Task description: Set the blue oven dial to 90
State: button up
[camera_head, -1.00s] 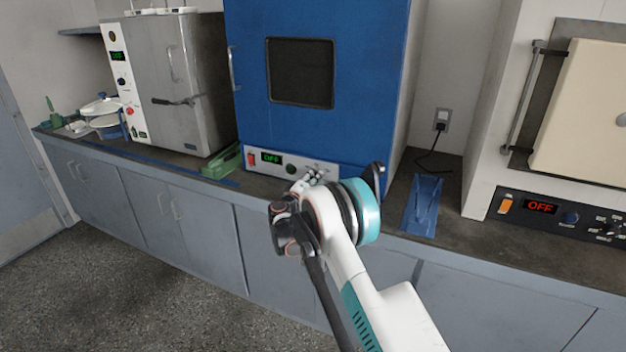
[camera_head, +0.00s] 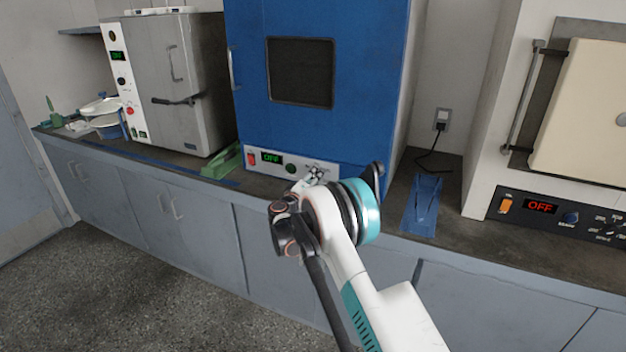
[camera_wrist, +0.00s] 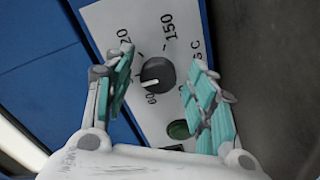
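The blue oven (camera_head: 325,22) stands on the counter, with a white control panel (camera_head: 331,172) along its bottom. Its green display (camera_head: 271,157) appears to read OFF. In the wrist view, the black dial (camera_wrist: 157,74) has a small pale mark at its lower left, near the 60. Part of a 120 label and the 150 are printed around it. My gripper (camera_wrist: 160,60) is open, with one teal-padded finger on each side of the dial. I see no clear contact. In the head view, my arm hides part of the panel's right end.
A green button (camera_wrist: 178,130) lies beside the dial, near the right finger. The panel has a red switch (camera_head: 251,159) at its left. A grey oven (camera_head: 180,90) stands left, a cream-doored furnace (camera_head: 585,110) right. A blue holder (camera_head: 422,205) lies on the counter.

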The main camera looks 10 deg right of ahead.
jog(key=shift+a, duration=0.1)
jog(key=v, duration=1.2)
